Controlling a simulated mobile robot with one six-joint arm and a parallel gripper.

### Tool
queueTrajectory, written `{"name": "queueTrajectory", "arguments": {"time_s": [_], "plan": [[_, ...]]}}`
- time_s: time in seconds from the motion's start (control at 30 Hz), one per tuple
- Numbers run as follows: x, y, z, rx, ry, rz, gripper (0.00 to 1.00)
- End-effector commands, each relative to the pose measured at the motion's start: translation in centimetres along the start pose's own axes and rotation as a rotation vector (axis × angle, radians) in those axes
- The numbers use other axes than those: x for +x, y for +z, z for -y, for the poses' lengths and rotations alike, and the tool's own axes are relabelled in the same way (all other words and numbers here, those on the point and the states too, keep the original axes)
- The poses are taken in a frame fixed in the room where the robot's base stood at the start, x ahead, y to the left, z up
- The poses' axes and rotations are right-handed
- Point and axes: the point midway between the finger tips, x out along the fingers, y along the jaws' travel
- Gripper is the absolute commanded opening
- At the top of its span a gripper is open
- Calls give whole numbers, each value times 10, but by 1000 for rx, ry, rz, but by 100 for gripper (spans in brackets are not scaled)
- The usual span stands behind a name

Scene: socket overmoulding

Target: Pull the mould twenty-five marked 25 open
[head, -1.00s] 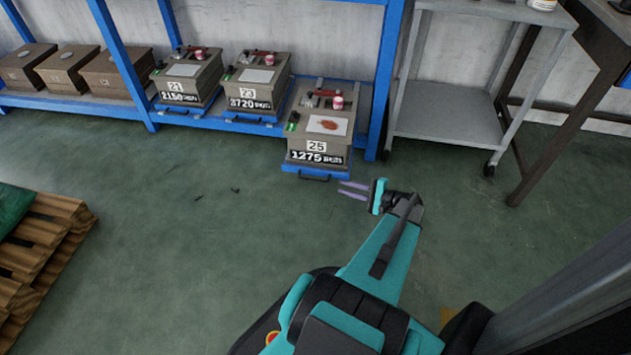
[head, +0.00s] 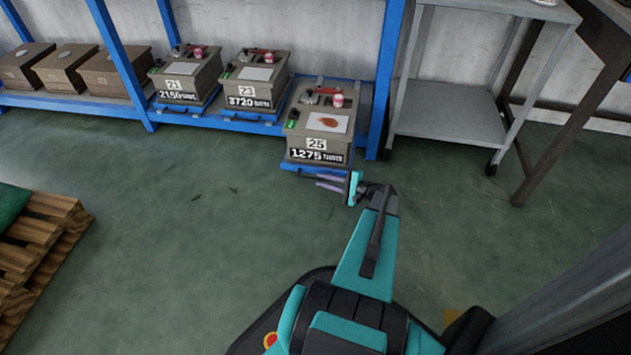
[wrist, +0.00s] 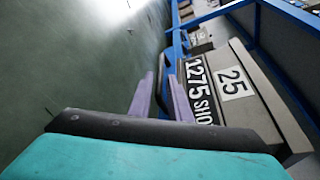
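The mould marked 25 (head: 318,139) is a grey-brown box with the number 1275 on its front. It sits on a blue sliding base (head: 300,167) at the right end of the low blue rack, farther forward than the moulds beside it. A dark bar handle (wrist: 162,80) is at its front. My gripper (head: 317,181) is open, its two purple fingers apart in front of that handle. In the wrist view the fingers (wrist: 161,76) lie either side of the dark handle. Whether they touch it I cannot tell.
Moulds 21 (head: 186,76) and 23 (head: 256,79) stand to the left on the blue rack (head: 141,118), with plain brown boxes beyond. A grey wheeled cart (head: 450,112) is at the right. A wooden pallet (head: 45,230) lies at the left. The green floor between is clear.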

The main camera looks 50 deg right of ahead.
Motion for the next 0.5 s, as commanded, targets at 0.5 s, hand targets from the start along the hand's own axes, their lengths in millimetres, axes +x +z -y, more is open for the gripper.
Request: {"name": "queueTrajectory", "arguments": {"time_s": [0.5], "plan": [[39,0,0,1,0,0,17]]}}
